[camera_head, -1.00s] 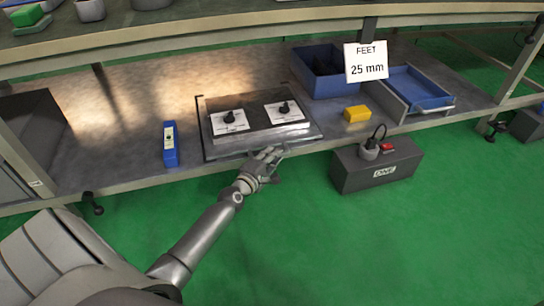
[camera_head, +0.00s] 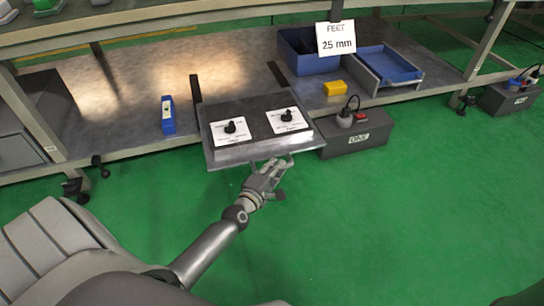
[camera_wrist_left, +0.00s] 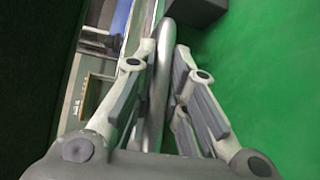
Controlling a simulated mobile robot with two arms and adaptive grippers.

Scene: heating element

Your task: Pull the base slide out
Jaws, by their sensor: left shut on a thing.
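The base slide (camera_head: 210,150) is a flat dark tray on the lower shelf, and its front part sticks out past the shelf edge. It carries a raised plate with two white labelled squares, each with a black knob (camera_head: 231,127). My left gripper (camera_head: 272,170) is at the slide's front edge, shut on the handle. In the left wrist view the handle, a round grey bar (camera_wrist_left: 158,85), runs between the fingers of the gripper (camera_wrist_left: 165,80). My right gripper is not in view.
A yellow block (camera_head: 335,88), a blue bin (camera_head: 300,52) and an open blue drawer (camera_head: 390,65) are to the right. A dark box (camera_head: 355,138) stands close right of the slide. The green floor in front is clear.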

